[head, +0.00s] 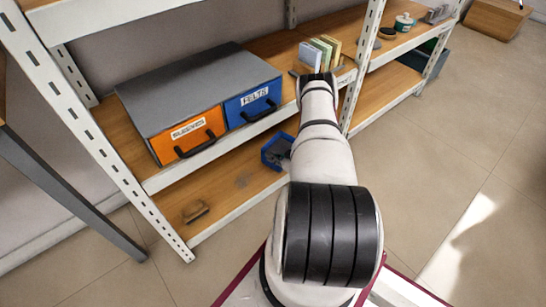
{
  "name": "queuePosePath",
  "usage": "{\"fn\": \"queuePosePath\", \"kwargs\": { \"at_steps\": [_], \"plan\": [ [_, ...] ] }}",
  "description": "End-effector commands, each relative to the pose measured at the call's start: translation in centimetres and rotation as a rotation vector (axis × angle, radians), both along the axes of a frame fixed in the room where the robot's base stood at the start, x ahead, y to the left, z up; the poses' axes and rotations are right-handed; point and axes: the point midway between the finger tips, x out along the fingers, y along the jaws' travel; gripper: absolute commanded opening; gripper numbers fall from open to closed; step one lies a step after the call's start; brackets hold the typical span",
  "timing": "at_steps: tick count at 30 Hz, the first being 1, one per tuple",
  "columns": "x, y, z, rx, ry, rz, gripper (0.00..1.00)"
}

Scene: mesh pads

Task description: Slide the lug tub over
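A small open blue tub (276,151) with dark pieces in it sits on the lower wooden shelf, near its front edge. It looks like the lug tub, but no label on it can be read. My arm stands just to its right and may hide part of that side. I cannot see whether anything touches the tub.
An orange drawer (188,136) and a blue drawer marked FELTS (253,103) are above the tub. Upright coloured pads (320,53) stand behind my arm's far end.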

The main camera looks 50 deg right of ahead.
Motion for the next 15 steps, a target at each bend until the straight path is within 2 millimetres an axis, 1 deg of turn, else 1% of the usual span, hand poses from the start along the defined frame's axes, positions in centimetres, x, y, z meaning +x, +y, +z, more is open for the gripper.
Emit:
{"fn": "queuePosePath", "kwargs": {
  "at_steps": [1,2,11,15],
  "plan": [
    [-0.03,0.01,-0.02,0.000,0.000,0.000,0.22],
    [-0.03,0.01,-0.02,0.000,0.000,0.000,0.28],
    [-0.04,0.00,0.03,0.000,-0.001,0.000,0.28],
    [-0.82,-0.06,0.38,0.000,-0.001,0.000,0.28]
  ]
}}
